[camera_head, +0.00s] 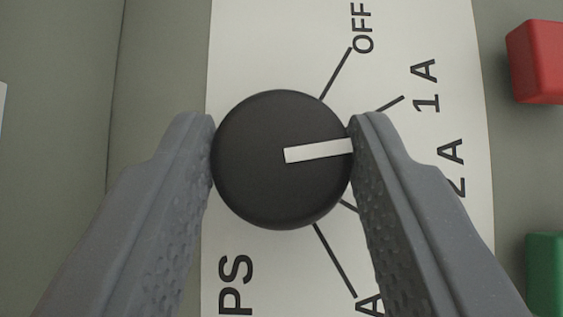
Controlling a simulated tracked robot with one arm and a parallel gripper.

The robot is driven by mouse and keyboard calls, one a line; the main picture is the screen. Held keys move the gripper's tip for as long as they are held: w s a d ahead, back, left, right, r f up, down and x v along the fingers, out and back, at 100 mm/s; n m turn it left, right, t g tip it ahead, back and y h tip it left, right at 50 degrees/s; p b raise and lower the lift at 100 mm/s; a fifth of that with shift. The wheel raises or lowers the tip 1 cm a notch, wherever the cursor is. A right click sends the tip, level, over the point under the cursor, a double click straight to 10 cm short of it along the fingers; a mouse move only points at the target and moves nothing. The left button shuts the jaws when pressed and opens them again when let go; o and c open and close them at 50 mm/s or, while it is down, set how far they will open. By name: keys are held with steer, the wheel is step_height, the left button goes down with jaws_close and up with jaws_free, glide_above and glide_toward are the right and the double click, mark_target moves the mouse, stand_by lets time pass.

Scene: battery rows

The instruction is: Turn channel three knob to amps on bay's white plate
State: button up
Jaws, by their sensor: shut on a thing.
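A round black knob (255,190) with a white pointer bar fills the middle of the head view, on a white plate (445,45). My gripper (283,122) is shut on the knob, one finger against its left side and one against its right. The plate's lettering lies sideways: OFF, 1 A and 2 A run down the right. Letters reading PS show at the lower left. The right finger partly covers 2 A and its mark. No channel number is visible.
A red block (540,62) sits at the upper right edge, off the plate. A green block (547,265) sits at the lower right edge. Grey-green panel (160,60) lies left of the plate, with a vertical seam.

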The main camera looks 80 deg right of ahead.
stand_by(0.4)
steer(key=o, duration=1)
steer(key=shift+c, duration=0.2)
steer(key=shift+a, duration=0.1)
steer(key=w+p+v, duration=0.1)
steer(key=p+v, duration=0.1)
steer(key=v, duration=1.1)
steer(key=shift+s+a+r+p, duration=0.2)
steer(key=shift+s+p, duration=0.15)
steer(key=shift+s, duration=0.05)
